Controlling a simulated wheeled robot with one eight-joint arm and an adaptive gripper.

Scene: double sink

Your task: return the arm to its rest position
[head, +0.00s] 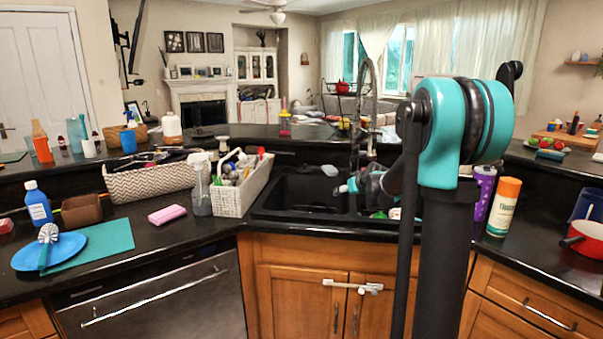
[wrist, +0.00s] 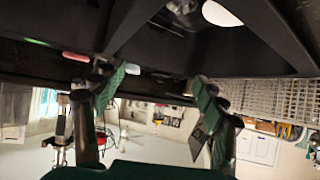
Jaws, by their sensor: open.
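My gripper (head: 350,186) is low over the black double sink (head: 285,208) in the head view, in front of the faucet. My arm hides part of it and the right part of the sink. In the wrist view, which looks upside down, my gripper (wrist: 160,84) has its two dark green fingers spread apart with nothing held between them. The dark sink surfaces (wrist: 150,32) fill the top of that view. My arm rises in the right half of the head view, bent down toward the sink.
The faucet (head: 371,100) rises behind the sink. A white basket (head: 238,196) stands left of it. A purple bottle (head: 484,190) and an orange-and-white canister (head: 503,207) stand to the right. A red pot (head: 588,238) sits at the far right. A white object (wrist: 222,13) shows in the wrist view.

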